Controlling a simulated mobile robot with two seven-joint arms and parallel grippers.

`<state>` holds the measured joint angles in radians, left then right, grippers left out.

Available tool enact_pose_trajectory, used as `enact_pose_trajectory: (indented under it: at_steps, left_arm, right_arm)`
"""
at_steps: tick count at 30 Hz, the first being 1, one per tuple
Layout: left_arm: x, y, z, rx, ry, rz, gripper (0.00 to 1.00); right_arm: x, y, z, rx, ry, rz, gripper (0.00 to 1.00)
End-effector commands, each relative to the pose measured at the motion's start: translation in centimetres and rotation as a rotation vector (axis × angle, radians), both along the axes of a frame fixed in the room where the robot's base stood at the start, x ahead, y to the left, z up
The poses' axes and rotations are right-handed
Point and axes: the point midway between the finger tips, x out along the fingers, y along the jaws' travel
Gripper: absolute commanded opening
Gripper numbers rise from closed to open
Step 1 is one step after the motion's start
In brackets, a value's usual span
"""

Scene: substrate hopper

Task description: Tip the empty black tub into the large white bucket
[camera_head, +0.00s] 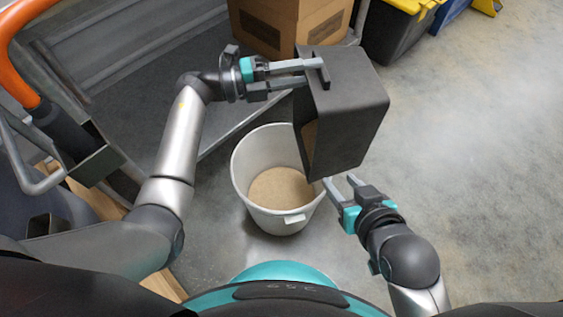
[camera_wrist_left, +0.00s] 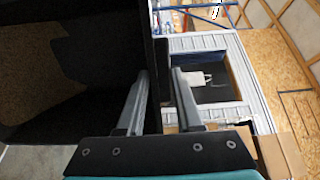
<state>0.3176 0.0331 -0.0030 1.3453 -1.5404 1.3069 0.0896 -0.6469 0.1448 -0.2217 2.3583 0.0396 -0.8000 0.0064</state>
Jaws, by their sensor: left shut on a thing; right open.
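The black tub (camera_head: 352,110) is held up on its side over the right part of the large white bucket (camera_head: 242,178), its open mouth facing left. A brown patch shows inside its mouth; I cannot tell how much material that is. The bucket stands upright on the floor with brown substrate (camera_head: 283,190) inside. My left gripper (camera_head: 313,76) is shut on the tub's upper wall near the rim; the left wrist view shows the tub wall (camera_wrist_left: 155,75) between its fingers. My right gripper (camera_head: 339,183) is open, just below the tub's lower edge and right of the bucket.
A cardboard box (camera_head: 285,25) stands behind the tub. A black crate with a yellow lid (camera_head: 400,25) is at the back right. An orange rail (camera_head: 18,55) and a metal frame are at the left. The grey floor (camera_head: 480,150) on the right is clear.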

Motion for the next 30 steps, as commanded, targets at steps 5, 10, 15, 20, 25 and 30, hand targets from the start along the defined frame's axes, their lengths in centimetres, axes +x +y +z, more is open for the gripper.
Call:
enact_pose_trajectory:
  at_steps: [5, 10, 15, 20, 25, 30]
  left_arm:
    - [0.1, 0.0, 0.4, -0.007, -0.005, 0.000, 0.00]
    - [0.1, 0.0, 0.3, -0.008, -0.005, 0.000, 0.00]
    - [-0.1, 0.5, 0.1, -0.024, -0.009, 0.001, 0.00]
    - [-0.3, 1.2, 0.0, -0.048, -0.014, 0.001, 0.00]
    - [-0.5, 2.0, 0.0, -0.072, -0.023, 0.000, 0.00]
    - [-0.7, 2.8, -0.1, -0.098, -0.030, 0.000, 0.00]
  right_arm:
    - [0.0, 0.0, 0.0, 0.000, 0.000, 0.000, 0.50]
    - [0.0, 0.0, 0.0, 0.000, -0.001, 0.001, 0.50]
    - [0.0, 0.0, -0.4, 0.000, -0.001, 0.001, 0.50]
    - [0.0, 0.0, -0.8, 0.001, -0.001, 0.001, 0.50]
    - [0.0, 0.0, -1.3, 0.000, -0.001, 0.000, 0.50]
    - [0.0, 0.0, -1.8, 0.000, 0.000, 0.000, 0.50]
